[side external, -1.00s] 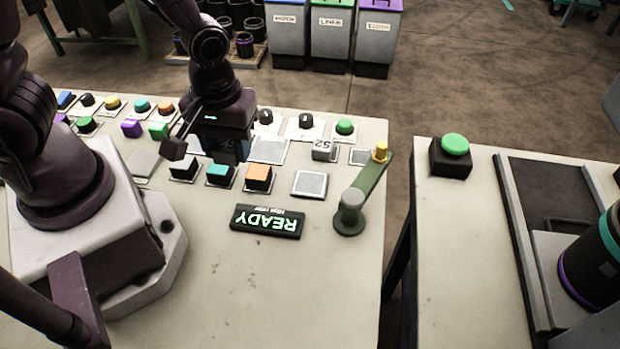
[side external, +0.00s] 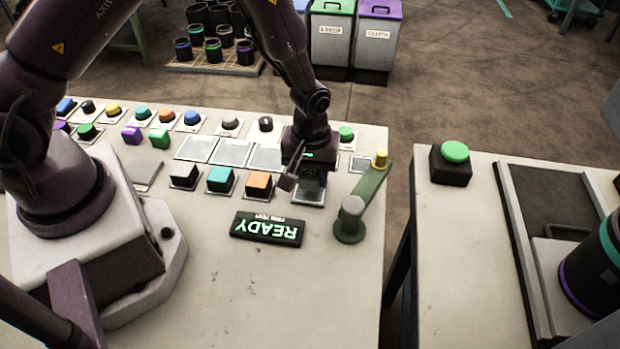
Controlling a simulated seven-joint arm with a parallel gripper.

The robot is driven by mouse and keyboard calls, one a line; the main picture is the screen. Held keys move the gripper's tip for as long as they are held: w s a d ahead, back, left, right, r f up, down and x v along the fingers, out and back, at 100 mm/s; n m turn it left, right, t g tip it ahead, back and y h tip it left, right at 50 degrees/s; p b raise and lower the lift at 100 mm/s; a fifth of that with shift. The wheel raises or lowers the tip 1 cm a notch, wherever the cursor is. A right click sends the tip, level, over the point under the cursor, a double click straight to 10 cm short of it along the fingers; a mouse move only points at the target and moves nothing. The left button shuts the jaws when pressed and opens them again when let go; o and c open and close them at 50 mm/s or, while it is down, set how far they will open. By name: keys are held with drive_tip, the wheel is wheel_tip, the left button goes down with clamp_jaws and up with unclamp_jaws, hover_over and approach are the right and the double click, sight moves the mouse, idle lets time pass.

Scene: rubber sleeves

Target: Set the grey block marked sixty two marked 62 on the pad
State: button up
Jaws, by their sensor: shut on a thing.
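My gripper (side external: 307,179) points down over the framed light pad (side external: 307,199) near the right part of the table. It is shut on the grey block, which is mostly hidden between and behind the fingers. The number on the block cannot be read now. The pad's near edge shows below the gripper. I cannot tell whether the block touches the pad.
An orange block (side external: 259,185) and a teal block (side external: 220,179) stand to the left. The READY sign (side external: 267,228) lies in front. The table's front is clear.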

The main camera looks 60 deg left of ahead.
drive_tip(key=shift+f, duration=0.95)
drive_tip(key=shift+f, duration=0.15)
drive_tip(key=o, duration=1)
drive_tip(key=shift+c, duration=0.2)
wheel_tip(320, 180, up, 13)
wheel_tip(320, 180, up, 14)
drive_tip(key=m+t, duration=0.2)
drive_tip(key=m, duration=0.2)
hover_over(310, 172)
drive_tip(key=s+a, duration=0.3)
drive_tip(key=s, duration=0.2)
drive_tip(key=s+a+r+m+t, duration=0.1)
drive_tip(key=s+r+m, duration=0.1)
drive_tip(key=s, duration=0.4)
drive_tip(key=s+a+r+m+t, duration=0.2)
drive_tip(key=s+r+m, duration=0.1)
drive_tip(key=s+r, duration=0.2)
drive_tip(key=shift+s+t, duration=0.3)
drive_tip(key=shift+s, duration=0.1)
